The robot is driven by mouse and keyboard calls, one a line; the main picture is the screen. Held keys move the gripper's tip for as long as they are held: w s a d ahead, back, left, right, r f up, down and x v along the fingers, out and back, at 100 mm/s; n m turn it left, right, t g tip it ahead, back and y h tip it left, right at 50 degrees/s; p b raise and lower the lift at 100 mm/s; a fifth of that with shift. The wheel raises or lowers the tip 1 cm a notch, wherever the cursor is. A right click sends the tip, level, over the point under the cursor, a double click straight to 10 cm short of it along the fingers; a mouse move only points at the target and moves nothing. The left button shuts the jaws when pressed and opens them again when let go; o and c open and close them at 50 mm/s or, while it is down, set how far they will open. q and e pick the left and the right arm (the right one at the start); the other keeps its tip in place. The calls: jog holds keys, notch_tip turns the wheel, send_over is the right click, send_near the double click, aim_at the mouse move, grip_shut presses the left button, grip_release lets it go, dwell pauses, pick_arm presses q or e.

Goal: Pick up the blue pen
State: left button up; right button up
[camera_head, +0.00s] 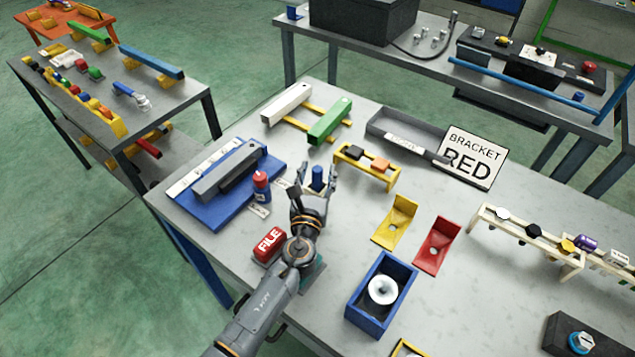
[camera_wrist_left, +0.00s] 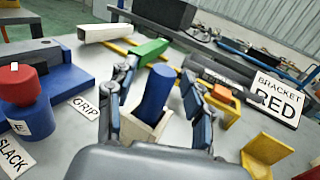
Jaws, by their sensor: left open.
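The blue pen (camera_head: 318,177) stands upright in a small light holder; in the left wrist view the pen (camera_wrist_left: 157,90) leans slightly and the cream holder (camera_wrist_left: 140,129) shows below it. My left gripper (camera_head: 314,184) is open, with its fingers on either side of the pen. In the left wrist view the left gripper (camera_wrist_left: 158,95) has one finger left and one right of the pen, with visible gaps. The pen's lower end is hidden inside the holder. My right gripper is not in view.
A red and blue cylinder (camera_head: 261,186) stands left of the gripper, near a blue base (camera_head: 200,205). A red FILE block (camera_head: 268,245) lies beside my arm. A yellow rack (camera_head: 366,170) stands close on the right. A grey tray (camera_head: 405,131) and BRACKET RED sign (camera_head: 472,157) are behind.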

pick_arm(q)
jog(key=shift+w, duration=0.2)
jog(key=shift+s, duration=0.15)
jog(key=c, duration=0.3)
grip_shut()
